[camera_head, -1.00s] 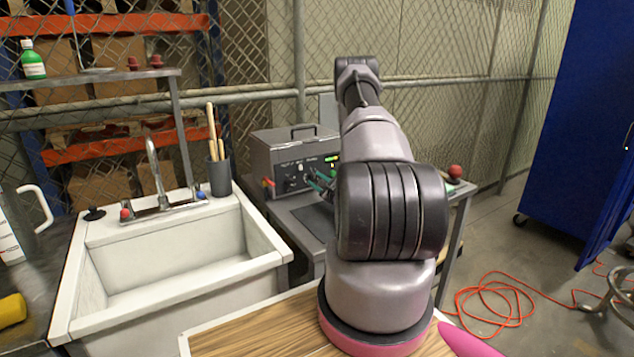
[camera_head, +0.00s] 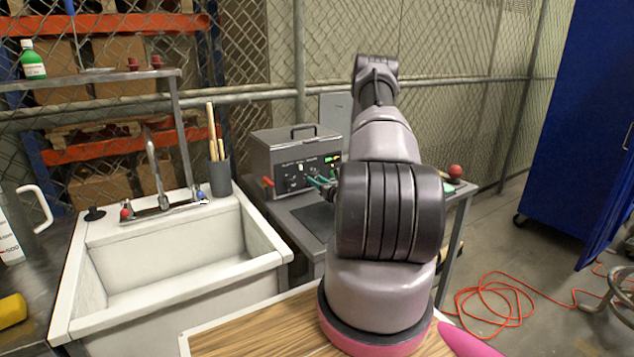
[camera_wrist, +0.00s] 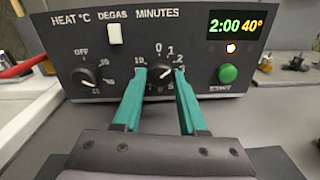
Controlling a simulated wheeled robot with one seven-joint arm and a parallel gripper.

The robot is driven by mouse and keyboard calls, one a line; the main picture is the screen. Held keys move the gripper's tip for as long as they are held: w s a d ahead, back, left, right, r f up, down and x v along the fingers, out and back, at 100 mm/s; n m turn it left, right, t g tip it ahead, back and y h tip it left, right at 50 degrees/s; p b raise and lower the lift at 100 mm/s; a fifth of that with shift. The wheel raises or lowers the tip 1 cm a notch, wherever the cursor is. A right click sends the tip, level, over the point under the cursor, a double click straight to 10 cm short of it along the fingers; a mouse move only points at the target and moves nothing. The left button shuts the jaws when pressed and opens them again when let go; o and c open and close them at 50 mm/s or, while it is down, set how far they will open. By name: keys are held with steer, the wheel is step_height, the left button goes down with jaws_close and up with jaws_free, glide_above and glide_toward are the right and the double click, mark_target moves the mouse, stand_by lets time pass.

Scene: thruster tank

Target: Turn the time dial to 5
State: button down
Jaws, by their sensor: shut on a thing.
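The time dial (camera_wrist: 161,75), a black knob under the word MINUTES, is on the dark front panel of a grey tank unit (camera_head: 289,158). Its white mark points to the upper right, near the 2. The display (camera_wrist: 236,25) reads 2:00 and 40°. My gripper (camera_wrist: 160,80) has its teal fingers on both sides of the dial, shut on it. In the head view the gripper (camera_head: 321,183) is at the unit's front, partly hidden by my arm. The fingers cover some of the dial's numbers.
The heat dial (camera_wrist: 92,77) is left of the time dial, with a white degas switch (camera_wrist: 114,33) above between them. A green button (camera_wrist: 228,73) is at the right. A white sink (camera_head: 180,255) stands left of the unit's grey table (camera_head: 310,218).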

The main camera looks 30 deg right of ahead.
steer(key=m, duration=0.4)
steer(key=shift+m, duration=0.3)
steer(key=m, duration=0.5)
steer(key=shift+f, duration=0.1)
steer(key=m, duration=0.4)
steer(key=shift+s+d+m+y, duration=0.1)
steer(key=shift+m+y, duration=0.2)
steer(key=shift+m, duration=0.1)
steer(key=m, duration=0.4)
steer(key=shift+m, duration=0.4)
steer(key=shift+c, duration=2.3)
jaws_free()
